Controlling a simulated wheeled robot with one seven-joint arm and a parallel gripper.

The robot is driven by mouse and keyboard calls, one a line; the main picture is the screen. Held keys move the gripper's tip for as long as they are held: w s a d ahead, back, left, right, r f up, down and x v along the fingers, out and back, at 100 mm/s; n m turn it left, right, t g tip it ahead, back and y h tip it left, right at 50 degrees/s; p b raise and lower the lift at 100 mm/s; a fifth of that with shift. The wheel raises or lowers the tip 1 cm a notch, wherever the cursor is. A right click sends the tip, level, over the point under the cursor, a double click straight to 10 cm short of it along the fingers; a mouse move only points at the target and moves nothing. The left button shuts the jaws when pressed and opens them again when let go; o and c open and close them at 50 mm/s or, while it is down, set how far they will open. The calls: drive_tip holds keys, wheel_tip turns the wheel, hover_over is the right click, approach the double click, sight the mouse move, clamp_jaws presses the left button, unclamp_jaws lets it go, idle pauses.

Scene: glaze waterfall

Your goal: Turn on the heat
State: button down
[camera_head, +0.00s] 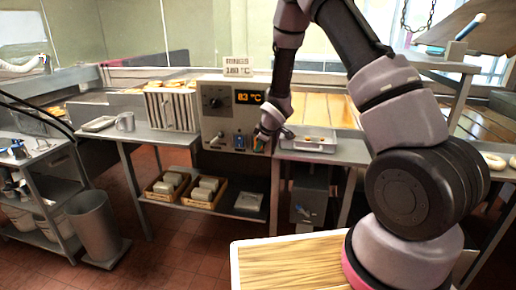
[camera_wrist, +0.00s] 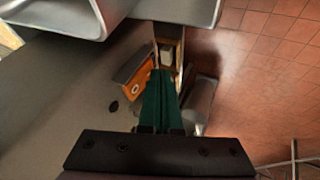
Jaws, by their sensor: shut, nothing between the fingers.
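The grey control box (camera_head: 212,127) stands on the bench at the middle of the head view. Its display (camera_head: 249,97) reads 83 °C in orange. A dark round dial (camera_head: 213,99) is at its upper left, and a small blue control (camera_head: 238,140) is lower down. My gripper (camera_head: 262,146) is at the lower right of the box front. In the wrist view my green fingers (camera_wrist: 163,74) are together and empty, beside an orange part with a white ring mark (camera_wrist: 136,86). I cannot tell whether they touch it.
A sign (camera_head: 238,66) above the box reads RINGS 180 °C. A metal tray (camera_head: 309,145) lies right of the box, and a mug (camera_head: 125,122) and a slotted rack (camera_head: 171,110) stand to its left. Crates (camera_head: 203,198) sit on the shelf below. A bin (camera_head: 95,228) stands at left.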

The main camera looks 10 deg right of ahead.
drive_tip(key=shift+w+d+f, duration=0.1)
drive_tip(key=shift+w, duration=0.15)
idle(0.4)
